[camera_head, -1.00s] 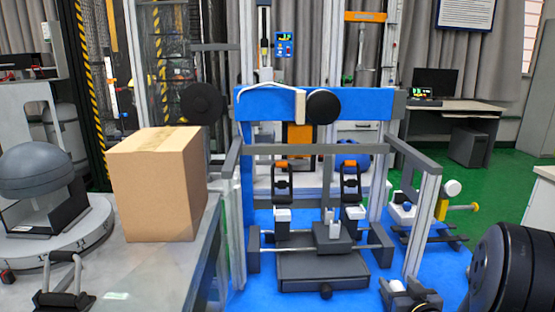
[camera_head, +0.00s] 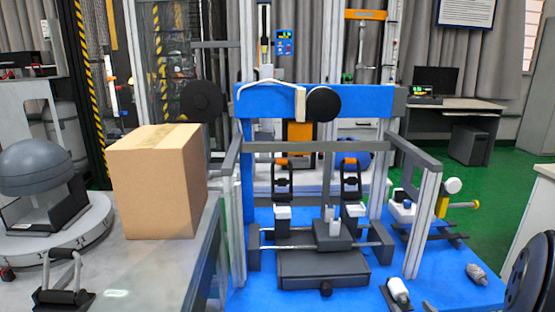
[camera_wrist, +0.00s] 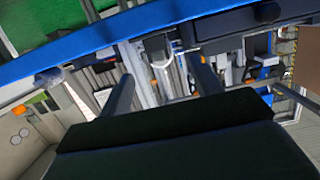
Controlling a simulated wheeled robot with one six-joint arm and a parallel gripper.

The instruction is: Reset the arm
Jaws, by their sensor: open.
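My gripper (camera_wrist: 162,72) shows in the wrist view with its two dark fingers apart and nothing visible between them. Beyond the fingers, the wrist view is tilted and shows the blue edge of the rig (camera_wrist: 100,42) and metal frame parts. In the head view only a dark rounded part of my arm (camera_head: 532,278) shows at the lower right edge. The gripper itself is outside the head view. The drop tower (camera_head: 315,105), with a blue crossbeam and metal posts, stands in the middle on a blue base.
A cardboard box (camera_head: 155,190) stands on the grey table (camera_head: 150,275) at left, beside a grey dome-shaped device (camera_head: 40,172). A small grey piece (camera_head: 477,272) and a white-and-black part (camera_head: 398,291) lie on the blue base at right.

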